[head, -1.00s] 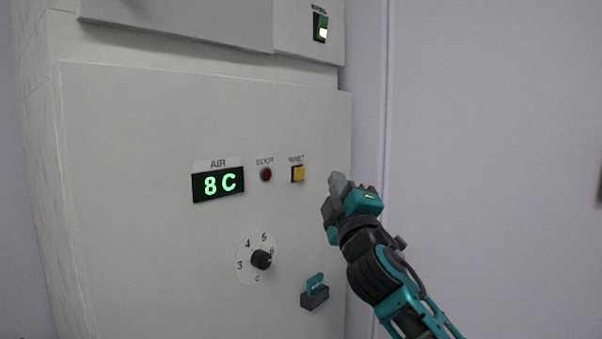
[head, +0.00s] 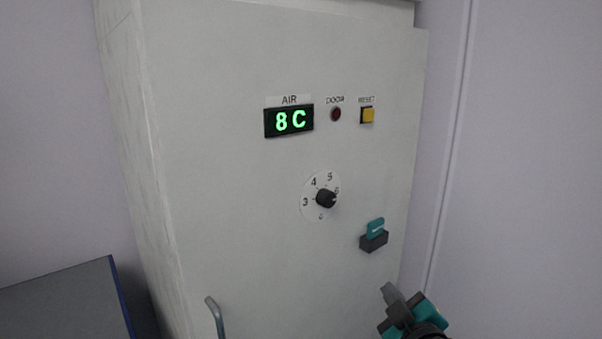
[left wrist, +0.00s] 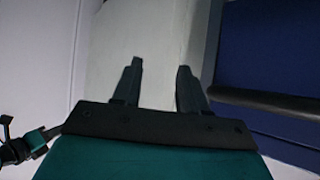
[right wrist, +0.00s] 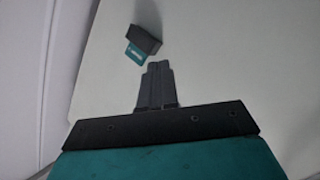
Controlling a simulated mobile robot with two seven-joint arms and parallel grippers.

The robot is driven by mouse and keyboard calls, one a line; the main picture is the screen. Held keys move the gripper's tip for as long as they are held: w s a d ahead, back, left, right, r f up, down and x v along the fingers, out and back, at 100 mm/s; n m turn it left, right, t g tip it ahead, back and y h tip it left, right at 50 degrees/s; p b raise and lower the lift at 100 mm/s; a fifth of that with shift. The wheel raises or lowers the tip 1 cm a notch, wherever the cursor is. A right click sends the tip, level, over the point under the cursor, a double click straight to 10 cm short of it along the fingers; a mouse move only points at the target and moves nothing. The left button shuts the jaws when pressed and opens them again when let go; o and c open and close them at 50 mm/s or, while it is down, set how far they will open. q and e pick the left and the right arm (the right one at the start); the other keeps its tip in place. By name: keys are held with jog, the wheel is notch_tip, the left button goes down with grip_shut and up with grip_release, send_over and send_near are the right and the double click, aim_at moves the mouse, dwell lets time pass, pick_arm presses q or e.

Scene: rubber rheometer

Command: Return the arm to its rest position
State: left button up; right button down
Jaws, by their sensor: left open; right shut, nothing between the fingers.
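My right gripper (head: 389,292) is at the lower right of the head view, in front of the white cabinet (head: 230,190) and below the teal tab in its dark holder (head: 374,240). It is shut and empty. In the right wrist view, its fingers (right wrist: 158,68) are together, and the teal tab in its holder (right wrist: 141,46) shows just beyond them, apart from the tips. My left gripper (left wrist: 158,75) shows only in the left wrist view. Its fingers are apart with nothing between them. The left arm is out of the head view.
The cabinet front carries a green "8 C" display (head: 289,121), a red DOOR lamp (head: 336,114), a yellow RESET button (head: 367,116) and a black dial (head: 326,198). A grey handle (head: 214,315) sticks out low. A blue-edged grey surface (head: 60,305) stands at left.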

jog(key=s+f+m+g, duration=0.5)
jog(key=s+f+m, duration=0.2)
jog(key=s+f, duration=1.4)
jog(key=s, duration=0.2)
jog(key=shift+s+d+g, duration=0.15)
jog(key=shift+s+g, duration=0.15)
jog(key=shift+g, duration=0.1)
jog(key=c, duration=1.9)
grip_release()
jog(key=shift+f, duration=0.1)
